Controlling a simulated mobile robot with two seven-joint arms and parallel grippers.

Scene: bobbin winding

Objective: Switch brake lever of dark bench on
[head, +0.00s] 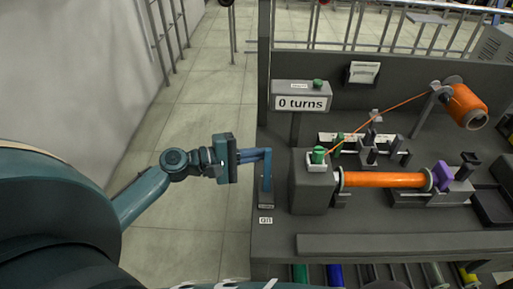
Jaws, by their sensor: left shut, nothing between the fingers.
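The dark bench (380,238) fills the right half of the head view. At its left edge an upright blue-grey piece, apparently the brake lever (266,183), stands above a small dark base. A small white label (265,220) lies in front of it, too small to read surely. My left gripper (262,153) reaches in from the left with its fingers shut and empty. The fingertips are at the top of the lever, overlapping it in the picture; I cannot tell whether they touch. My right gripper is not in view.
A sign reading "0 turns" (301,103) stands behind the lever. A grey block with a green button (318,154) and an orange-wound bobbin (385,180) are to the right. An orange thread spool (466,106) is at the back right. Tiled floor (205,100) lies left of the bench.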

